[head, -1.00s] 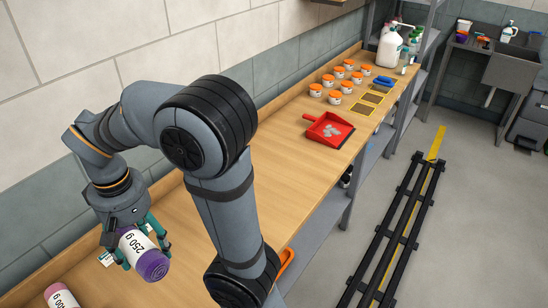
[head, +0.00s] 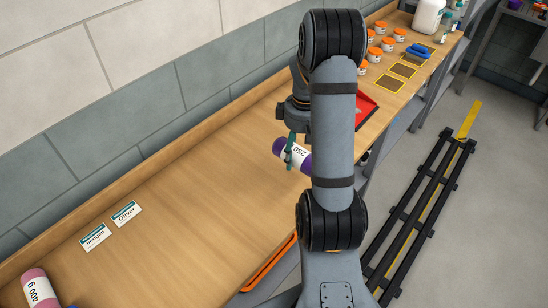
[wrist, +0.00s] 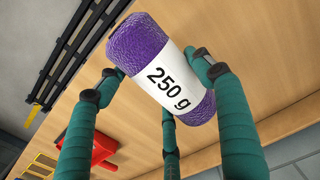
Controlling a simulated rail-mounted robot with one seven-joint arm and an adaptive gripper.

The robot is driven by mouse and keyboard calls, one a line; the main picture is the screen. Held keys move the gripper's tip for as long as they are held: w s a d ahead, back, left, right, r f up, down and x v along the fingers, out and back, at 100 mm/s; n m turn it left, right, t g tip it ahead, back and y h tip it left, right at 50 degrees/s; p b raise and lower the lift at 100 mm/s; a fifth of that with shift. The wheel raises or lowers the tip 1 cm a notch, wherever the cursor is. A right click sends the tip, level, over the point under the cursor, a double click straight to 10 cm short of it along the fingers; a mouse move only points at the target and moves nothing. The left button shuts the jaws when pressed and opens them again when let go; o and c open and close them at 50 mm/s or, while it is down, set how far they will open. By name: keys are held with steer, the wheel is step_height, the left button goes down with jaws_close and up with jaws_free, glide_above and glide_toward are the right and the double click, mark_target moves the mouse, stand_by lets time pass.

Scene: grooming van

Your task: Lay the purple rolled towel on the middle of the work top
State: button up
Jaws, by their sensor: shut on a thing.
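The purple rolled towel (wrist: 140,45) has a white band reading "250 g". My gripper (wrist: 160,82) is shut on it, with green fingers on both sides of the roll in the wrist view. In the head view the towel (head: 279,147) hangs beside my arm, which hides its right part, and my gripper (head: 290,151) is partly hidden too. The light wooden work top (head: 190,205) lies behind and below the towel. The towel appears to be above it, but I cannot tell how high.
A pink "400 g" roll (head: 38,287) lies at the lower left, near two name cards (head: 96,237). The work top between the cards and my arm is bare. A red dustpan (head: 367,109), orange-lidded jars (head: 374,54) and yellow-edged dark squares (head: 390,83) lie beyond my arm.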

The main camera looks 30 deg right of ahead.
steer(key=p, duration=0.3)
glide_above(279, 165)
step_height(279, 165, down, 5)
steer(key=shift+f, duration=0.1)
step_height(279, 165, down, 3)
steer(key=shift+s+a+r+p, duration=0.1)
steer(key=shift+p, duration=0.45)
steer(key=shift+f, duration=0.55)
steer(key=shift+f, duration=0.25)
steer(key=o, duration=1.2)
steer(key=shift+r, duration=0.1)
